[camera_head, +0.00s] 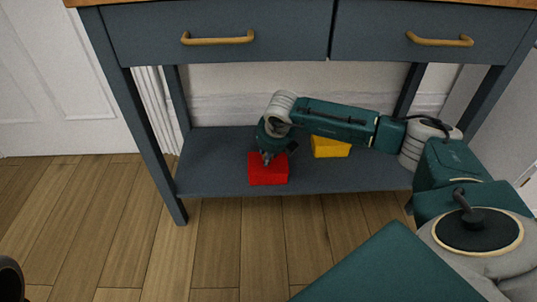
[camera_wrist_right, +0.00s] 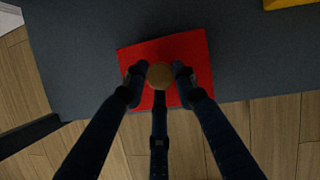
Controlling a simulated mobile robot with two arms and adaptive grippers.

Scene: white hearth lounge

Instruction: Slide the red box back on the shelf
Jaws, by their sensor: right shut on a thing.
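The red box (camera_head: 268,175) sits on the dark lower shelf (camera_head: 220,170) of the console table, close to the shelf's front edge. In the right wrist view the red box (camera_wrist_right: 180,48) has a round tan knob (camera_wrist_right: 160,75) on top. My right gripper (camera_head: 267,157) reaches down from above the box. In the wrist view its fingers (camera_wrist_right: 159,80) close around the knob, and they hide part of the box's front.
A yellow box (camera_head: 330,147) stands farther back on the shelf, to the right of the red box. Drawers (camera_head: 215,35) hang above, and table legs (camera_head: 150,140) bound the shelf. The shelf behind the red box looks clear.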

